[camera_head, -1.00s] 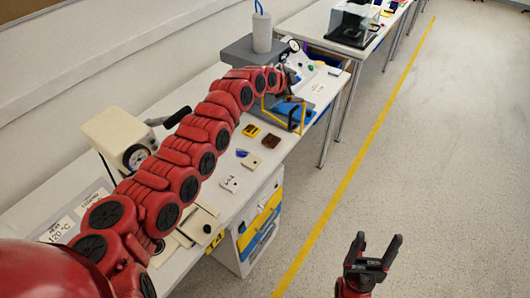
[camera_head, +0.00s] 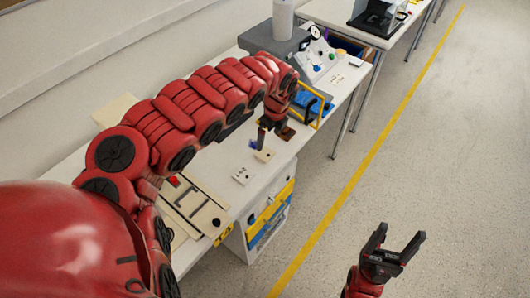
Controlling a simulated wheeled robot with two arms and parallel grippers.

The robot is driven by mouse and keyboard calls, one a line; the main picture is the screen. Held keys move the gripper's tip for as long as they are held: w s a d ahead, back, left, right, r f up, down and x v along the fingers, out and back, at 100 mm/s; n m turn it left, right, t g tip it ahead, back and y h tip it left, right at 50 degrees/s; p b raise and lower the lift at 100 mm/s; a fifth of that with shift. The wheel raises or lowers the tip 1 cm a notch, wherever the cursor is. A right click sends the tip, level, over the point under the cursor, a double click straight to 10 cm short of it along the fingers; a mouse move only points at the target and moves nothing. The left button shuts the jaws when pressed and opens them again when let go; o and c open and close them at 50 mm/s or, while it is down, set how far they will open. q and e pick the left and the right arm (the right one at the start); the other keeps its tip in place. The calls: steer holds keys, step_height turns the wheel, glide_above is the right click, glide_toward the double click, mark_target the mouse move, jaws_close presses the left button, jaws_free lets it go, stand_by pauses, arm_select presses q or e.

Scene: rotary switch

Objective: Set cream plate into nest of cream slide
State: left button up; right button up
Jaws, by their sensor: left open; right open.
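A small cream plate (camera_head: 265,156) lies flat on the white workbench, near its front edge. My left gripper (camera_head: 264,138) points down just above and behind it. The gripper is open and empty, and its fingers look apart from the plate. A cream slide (camera_head: 202,211) with a dark knob lies further left along the bench, beside my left arm. Its nest is hard to make out, and my arm hides part of that area. My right gripper (camera_head: 397,248) is open and empty over the floor at the lower right.
A white piece with dark marks (camera_head: 243,175) lies between the plate and the slide. A brown piece (camera_head: 287,133) and a blue piece (camera_head: 253,144) lie near my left gripper. A yellow frame (camera_head: 322,108) stands further back. The floor at right is clear.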

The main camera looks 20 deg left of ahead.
arm_select(q)
glide_above(265, 153)
steer(key=d, duration=0.1)
steer(key=f, duration=0.4)
steer(key=shift+s+d+f, duration=0.1)
steer(key=shift+s, duration=0.25)
steer(key=shift+f+p, duration=0.4)
steer(key=shift+f, duration=0.1)
steer(key=f, duration=0.3)
steer(key=shift+w+a+p, duration=0.25)
steer(key=shift+a+p, duration=0.05)
steer(key=shift+p, duration=0.05)
steer(key=shift+a+f, duration=0.25)
steer(key=shift+f, duration=0.3)
steer(key=c, duration=1.3)
steer(key=shift+w+r, duration=0.1)
steer(key=shift+r, duration=0.1)
